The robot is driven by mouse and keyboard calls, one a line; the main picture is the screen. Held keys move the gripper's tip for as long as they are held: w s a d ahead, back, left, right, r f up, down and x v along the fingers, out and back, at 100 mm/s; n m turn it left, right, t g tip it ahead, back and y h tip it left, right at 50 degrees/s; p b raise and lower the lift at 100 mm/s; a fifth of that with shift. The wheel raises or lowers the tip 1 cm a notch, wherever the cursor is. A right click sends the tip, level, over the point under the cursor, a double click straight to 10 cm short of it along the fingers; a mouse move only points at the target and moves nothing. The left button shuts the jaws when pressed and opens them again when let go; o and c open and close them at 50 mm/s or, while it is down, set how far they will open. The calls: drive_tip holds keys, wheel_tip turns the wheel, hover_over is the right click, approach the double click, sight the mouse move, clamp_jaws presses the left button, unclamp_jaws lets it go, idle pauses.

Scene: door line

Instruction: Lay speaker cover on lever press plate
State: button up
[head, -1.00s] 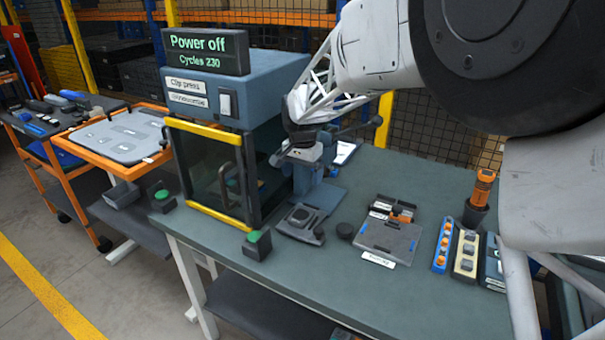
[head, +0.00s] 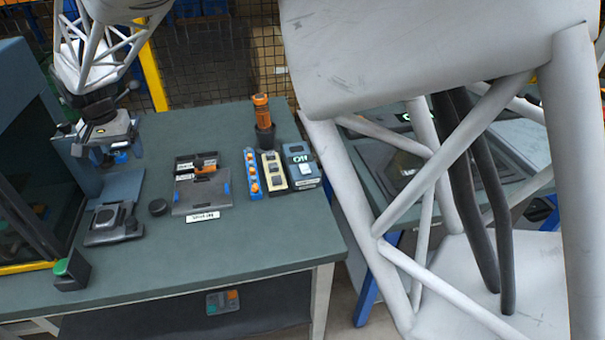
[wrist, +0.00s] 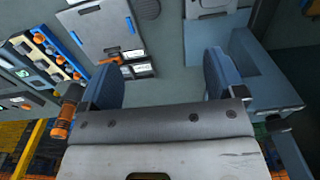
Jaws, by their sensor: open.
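My gripper (head: 118,157) hangs above the table beside the blue lever press (head: 122,188), pointing down. In the wrist view its two blue fingers (wrist: 163,80) are apart, with nothing between them. A dark plate (head: 113,232) lies in front of the press and bears a grey squarish piece with a rounded top (head: 108,216). I cannot tell for sure which piece is the speaker cover.
A grey mat with blue corners (head: 201,195) lies right of the disc. Beyond are a blue tray (head: 251,172), a cream tray (head: 273,172), a display device (head: 300,160) and an orange-handled tool (head: 262,112) in a cup. A glass-sided press cabinet (head: 35,150) stands left.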

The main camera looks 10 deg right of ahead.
drive_tip(key=s+d+r, duration=0.3)
drive_tip(key=d, duration=0.6)
drive_tip(key=s+d+r+t, duration=0.1)
drive_tip(key=s+d+r, duration=0.15)
drive_tip(key=d, duration=0.65)
drive_tip(key=s+d+r, duration=0.2)
drive_tip(key=s+d, duration=0.2)
drive_tip(key=d, duration=0.5)
drive_tip(key=s+d+f+t, duration=0.1)
drive_tip(key=s+d+f, duration=0.2)
drive_tip(key=s+d, duration=1.5)
drive_tip(key=s, duration=0.3)
drive_tip(key=shift+s+d+f, duration=0.15)
drive_tip(key=shift+s+d, duration=0.15)
drive_tip(key=shift+d, duration=0.05)
